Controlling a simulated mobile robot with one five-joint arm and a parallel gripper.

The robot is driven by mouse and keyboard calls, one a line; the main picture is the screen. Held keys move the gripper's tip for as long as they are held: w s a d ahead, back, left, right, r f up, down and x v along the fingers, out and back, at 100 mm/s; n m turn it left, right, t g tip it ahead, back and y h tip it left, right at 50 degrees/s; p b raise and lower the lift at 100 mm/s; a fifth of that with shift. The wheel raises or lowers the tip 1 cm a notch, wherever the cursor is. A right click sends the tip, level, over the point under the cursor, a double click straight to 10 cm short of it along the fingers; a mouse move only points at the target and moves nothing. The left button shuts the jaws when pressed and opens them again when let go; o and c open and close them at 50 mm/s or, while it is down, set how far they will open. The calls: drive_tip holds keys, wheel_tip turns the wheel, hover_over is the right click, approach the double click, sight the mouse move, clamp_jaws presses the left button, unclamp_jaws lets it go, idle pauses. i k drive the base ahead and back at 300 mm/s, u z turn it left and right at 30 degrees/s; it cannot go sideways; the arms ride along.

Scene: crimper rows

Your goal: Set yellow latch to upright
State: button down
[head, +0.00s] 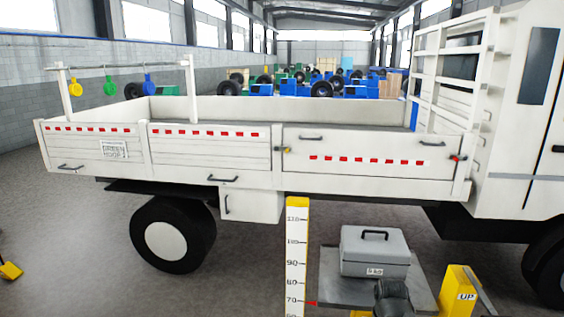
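The white truck's side panel (365,150) is up and has a small latch at each end. The left latch (284,149) looks yellowish, and its short handle appears to lie sideways, pointing right. The right latch (457,157) looks red, with its handle also roughly sideways. Both are too small to make out fully. A dark rounded shape at the bottom, in front of the grey toolbox, may be part of my arm. I cannot make out my gripper's fingers, and nothing of mine touches a latch.
A grey toolbox (375,252) stands on a platform (328,275) below the panel. A yellow-edged height scale (297,255) stands left of it, and a yellow post marked UP (458,292) stands right. Yellow, green and blue tags hang from a rail (130,65) at the truck's left end.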

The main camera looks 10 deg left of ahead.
sight(287, 149)
drive_tip(key=u, duration=0.3)
drive_tip(key=i, duration=0.65)
drive_tip(key=u, duration=1)
drive_tip(key=i, duration=1.4)
drive_tip(key=u, duration=0.75)
drive_tip(key=i, duration=1.3)
drive_tip(key=z, duration=0.1)
